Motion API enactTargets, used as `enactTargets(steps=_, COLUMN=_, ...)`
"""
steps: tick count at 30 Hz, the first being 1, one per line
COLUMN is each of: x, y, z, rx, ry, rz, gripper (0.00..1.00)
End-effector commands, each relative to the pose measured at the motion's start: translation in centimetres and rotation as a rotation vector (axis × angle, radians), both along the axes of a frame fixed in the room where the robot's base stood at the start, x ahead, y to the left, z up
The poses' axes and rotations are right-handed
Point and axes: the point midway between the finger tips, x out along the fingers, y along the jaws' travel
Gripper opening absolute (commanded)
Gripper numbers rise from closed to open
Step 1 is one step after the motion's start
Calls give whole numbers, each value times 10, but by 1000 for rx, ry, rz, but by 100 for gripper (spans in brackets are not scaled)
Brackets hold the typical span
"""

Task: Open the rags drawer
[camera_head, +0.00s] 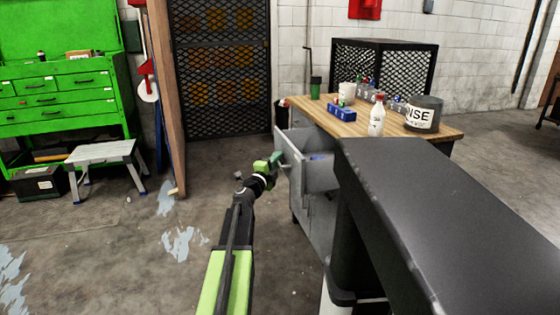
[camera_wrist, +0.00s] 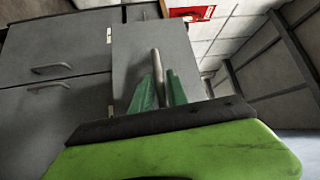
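A grey drawer (camera_head: 318,174) is pulled out to the left from the grey cabinet under the wooden worktop. A blue item lies inside it; no label reading "rags" can be made out. My gripper (camera_head: 279,160) is at the drawer's front face, with its green fingers (camera_wrist: 161,92) on either side of the metal drawer handle (camera_wrist: 157,62). The fingers look closed on the handle. In the wrist view the drawer front (camera_wrist: 126,60) stands forward of other shut grey fronts with handles. Part of the cabinet is hidden by a dark slab in the head view.
The wooden worktop (camera_head: 310,103) holds a white bottle (camera_head: 376,115), a blue box (camera_head: 341,113), a dark tin (camera_head: 423,115) and small items. A step stool (camera_head: 100,153) and green tool chest (camera_head: 55,95) stand left. Concrete floor left of the drawer is clear.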

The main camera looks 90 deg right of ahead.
Motion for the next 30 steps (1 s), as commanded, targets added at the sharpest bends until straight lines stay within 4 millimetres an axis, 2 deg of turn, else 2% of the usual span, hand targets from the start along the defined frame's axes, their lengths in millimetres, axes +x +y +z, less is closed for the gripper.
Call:
enactTargets(steps=1, x=-2, y=0, z=0, rx=-1, ry=0, rz=-3, gripper=17)
enactTargets(steps=5, x=-4, y=0, z=0, rx=0, ry=-1, rz=-6, gripper=0)
enactTargets(steps=30, x=-8, y=2, z=-1, rx=-2, ry=-3, rz=-13, gripper=0)
